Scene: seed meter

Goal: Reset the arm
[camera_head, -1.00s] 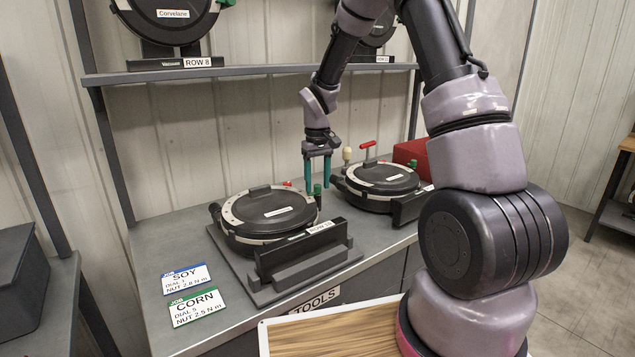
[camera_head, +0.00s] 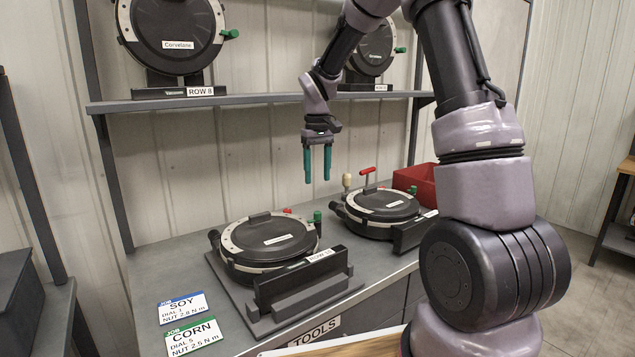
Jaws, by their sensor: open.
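My gripper (camera_head: 317,166) hangs with its teal fingers pointing down and apart, open and empty. It is in the air above the bench, over the gap between two round black seed meters. The nearer seed meter (camera_head: 268,240) sits on a grey plate on the bench, with a labelled black block in front of it and a green knob (camera_head: 317,216) at its right. The farther seed meter (camera_head: 382,204) stands to the right, with a red-handled tool and a pale-handled tool upright behind it. My fingers touch nothing.
A shelf (camera_head: 260,101) above the bench holds two more round meters, one marked ROW 8 (camera_head: 172,45). SOY (camera_head: 184,307) and CORN (camera_head: 194,337) job cards lie at the bench's left front. A red bin (camera_head: 418,183) stands at the back right. A wall is behind.

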